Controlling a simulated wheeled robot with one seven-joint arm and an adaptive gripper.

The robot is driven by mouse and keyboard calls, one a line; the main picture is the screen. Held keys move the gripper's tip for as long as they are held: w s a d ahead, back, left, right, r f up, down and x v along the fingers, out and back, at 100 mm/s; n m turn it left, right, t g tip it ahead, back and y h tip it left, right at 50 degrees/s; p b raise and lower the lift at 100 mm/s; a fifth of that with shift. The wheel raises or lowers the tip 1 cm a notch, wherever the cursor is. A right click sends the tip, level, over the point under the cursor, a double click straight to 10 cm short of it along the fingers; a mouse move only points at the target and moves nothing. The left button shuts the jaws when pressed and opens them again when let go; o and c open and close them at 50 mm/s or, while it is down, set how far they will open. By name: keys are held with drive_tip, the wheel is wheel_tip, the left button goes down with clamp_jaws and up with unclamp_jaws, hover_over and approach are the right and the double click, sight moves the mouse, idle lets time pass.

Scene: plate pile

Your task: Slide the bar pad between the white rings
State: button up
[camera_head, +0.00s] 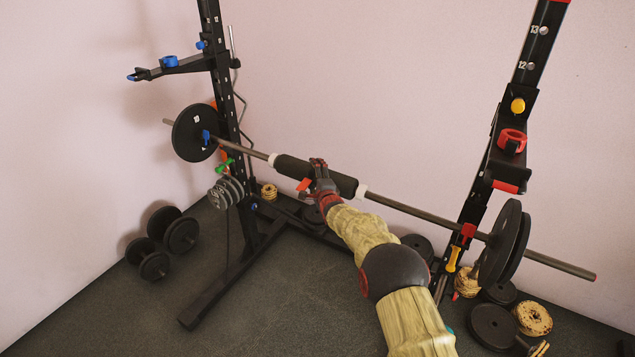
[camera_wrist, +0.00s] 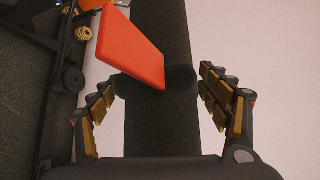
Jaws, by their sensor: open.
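The black bar pad (camera_head: 290,167) is around the barbell's bar (camera_head: 400,206). In the head view, one white ring (camera_head: 272,159) is close by its left end and the other white ring (camera_head: 361,190) by its right end; I cannot tell whether they touch it. My gripper (camera_head: 318,172) is at the middle of the pad. In the wrist view the pad (camera_wrist: 155,128) runs between the open fingers of my gripper (camera_wrist: 158,85), with gaps on both sides. A red-orange tab (camera_wrist: 135,48) sticks out by the pad, and the gripper hides part of the pad in the head view.
The bar rests across the black rack, with plates (camera_head: 193,132) on the left and plates (camera_head: 500,243) on the right. Dumbbells (camera_head: 160,243) and loose plates (camera_head: 493,327) lie on the floor.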

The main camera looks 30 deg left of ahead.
drive_tip(key=v, duration=1.1)
drive_tip(key=shift+s+d, duration=0.2)
drive_tip(key=shift+s, duration=0.1)
